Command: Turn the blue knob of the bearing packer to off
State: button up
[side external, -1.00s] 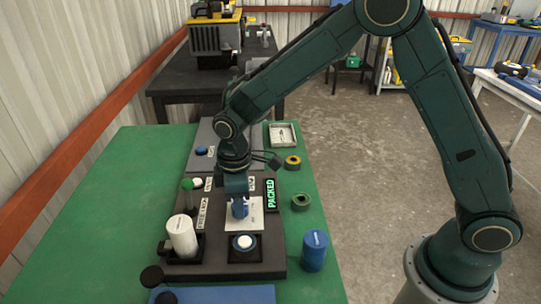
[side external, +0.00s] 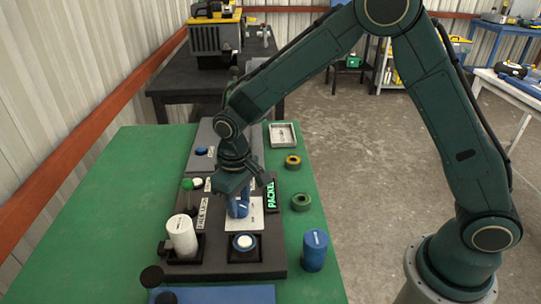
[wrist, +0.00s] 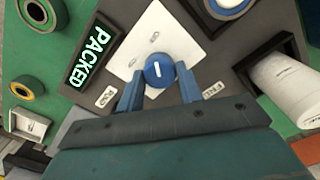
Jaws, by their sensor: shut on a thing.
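The blue knob (wrist: 159,72) sits on a white plate (wrist: 142,42) of the dark bearing packer (side external: 273,245). In the wrist view its white pointer line is nearly upright in the picture. My gripper (wrist: 158,80) has its two blue fingers on either side of the knob and is shut on it. In the side external view my gripper (side external: 238,210) reaches down onto the white plate, and its fingers hide the knob. A lit green PACKED sign (wrist: 92,52) stands beside the plate. Small labels lie near the plate; their words are hard to read.
A green ring (side external: 301,202), a yellow ring (side external: 293,162) and a blue cylinder (side external: 314,250) stand on the green table to the right.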

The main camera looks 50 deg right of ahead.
aim_at(240, 205)
dwell(0.4)
jog(key=o, duration=1)
jog(key=shift+r, duration=0.1)
notch_tip(240, 205, up, 14)
jog(key=shift+f, duration=0.15)
